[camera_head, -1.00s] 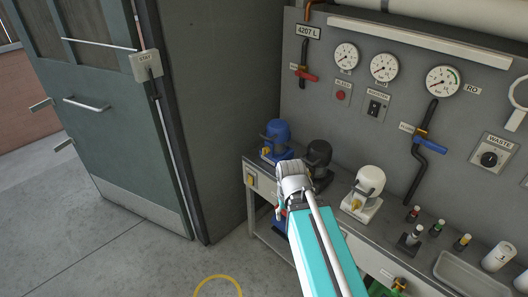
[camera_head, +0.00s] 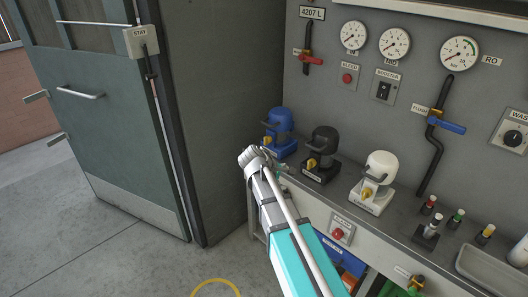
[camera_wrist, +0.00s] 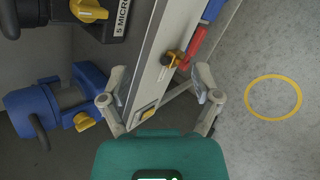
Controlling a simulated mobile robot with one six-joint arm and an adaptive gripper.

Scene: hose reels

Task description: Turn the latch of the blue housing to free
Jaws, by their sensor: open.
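The blue housing (camera_head: 279,122) stands at the left end of the bench in the head view, with a yellow latch (camera_head: 267,141) low on its front. In the wrist view the blue housing (camera_wrist: 42,110) lies at the left, its yellow latch (camera_wrist: 84,121) pointing toward my gripper. My gripper (camera_wrist: 160,84) is open and empty, its fingers spread on either side of the bench's front edge in that picture. The latch is left of the left finger, apart from it. In the head view my gripper (camera_head: 274,170) is in front of the bench, its fingers mostly hidden by my arm.
A black housing (camera_head: 322,145) and a white housing (camera_head: 380,167) stand right of the blue one, each with a yellow latch. The bench (camera_head: 400,215) also holds small bottles. A green door (camera_head: 105,110) is at the left. The floor (camera_head: 130,250) in front is clear.

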